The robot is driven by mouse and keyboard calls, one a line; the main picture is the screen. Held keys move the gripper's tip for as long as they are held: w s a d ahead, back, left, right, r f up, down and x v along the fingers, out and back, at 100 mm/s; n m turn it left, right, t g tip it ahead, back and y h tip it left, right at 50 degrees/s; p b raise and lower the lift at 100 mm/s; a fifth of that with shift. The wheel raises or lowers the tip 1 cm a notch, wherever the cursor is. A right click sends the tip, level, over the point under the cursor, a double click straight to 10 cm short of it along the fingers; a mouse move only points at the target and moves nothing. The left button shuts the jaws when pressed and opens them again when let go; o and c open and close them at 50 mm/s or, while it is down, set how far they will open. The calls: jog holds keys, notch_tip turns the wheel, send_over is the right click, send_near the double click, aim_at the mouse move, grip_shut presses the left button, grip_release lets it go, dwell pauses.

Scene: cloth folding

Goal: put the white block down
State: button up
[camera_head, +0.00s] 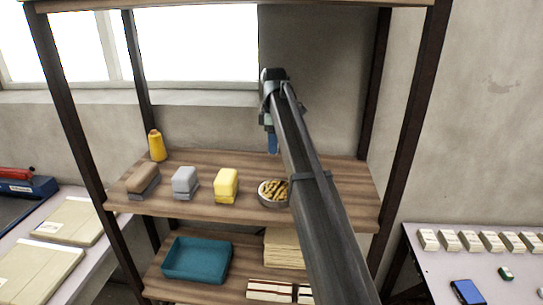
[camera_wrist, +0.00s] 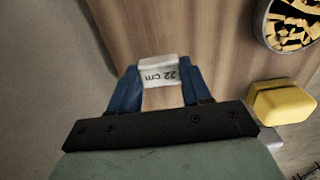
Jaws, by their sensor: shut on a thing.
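My gripper (camera_wrist: 160,84) has two blue fingers and is shut on the white block (camera_wrist: 158,68), which bears the marking "22 cm". In the wrist view the block sits between the fingertips, over the wooden shelf board (camera_wrist: 200,45). In the head view my gripper (camera_head: 271,143) points down near the back of the middle shelf (camera_head: 330,177), behind the round bowl. I cannot make out the white block there, and I cannot tell whether it touches the board.
A yellow block (camera_head: 226,185), a grey block (camera_head: 185,184), a brown-topped block (camera_head: 143,181) and a yellow bottle (camera_head: 156,145) stand left of the bowl (camera_head: 264,199) of yellow-brown pieces. Dark posts frame the shelf. A teal tray (camera_head: 197,259) is below.

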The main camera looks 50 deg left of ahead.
aim_at(274, 163)
jog(key=shift+f, duration=2.15)
jog(key=shift+f, duration=0.15)
jog(key=o, duration=1)
notch_tip(274, 163, up, 12)
jog(key=shift+r, duration=0.2)
